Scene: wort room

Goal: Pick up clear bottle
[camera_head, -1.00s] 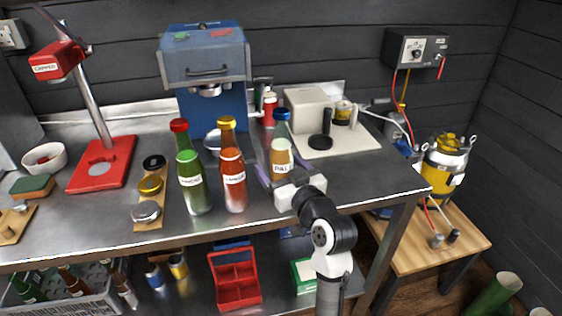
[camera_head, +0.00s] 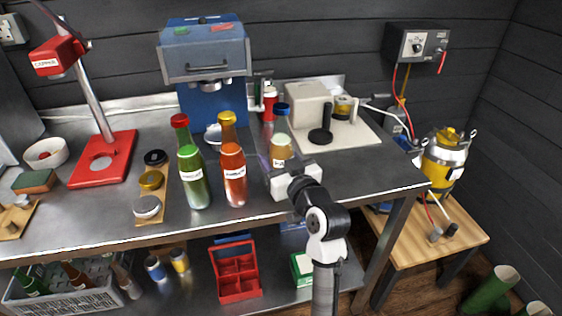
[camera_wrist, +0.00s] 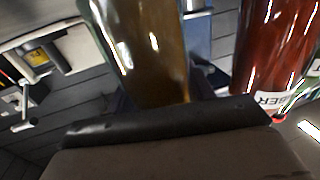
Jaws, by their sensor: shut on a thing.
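The clear bottle (camera_head: 281,146) has a blue cap, a pale label and amber-looking contents. It stands roughly upright near the front of the metal workbench (camera_head: 345,183). My gripper (camera_head: 280,164) is shut on its lower body from the front right. The gripper hides the bottle's base, so I cannot tell whether it touches the bench. In the wrist view the bottle (camera_wrist: 145,50) rises close up between the fingers. A brown-red bottle (camera_head: 233,170) with a yellow cap stands to its left, and also shows in the wrist view (camera_wrist: 275,50).
A green bottle (camera_head: 192,172) with a red cap stands further left. A pale board (camera_head: 345,140) with a boxy device lies behind right. The bench's front right is clear.

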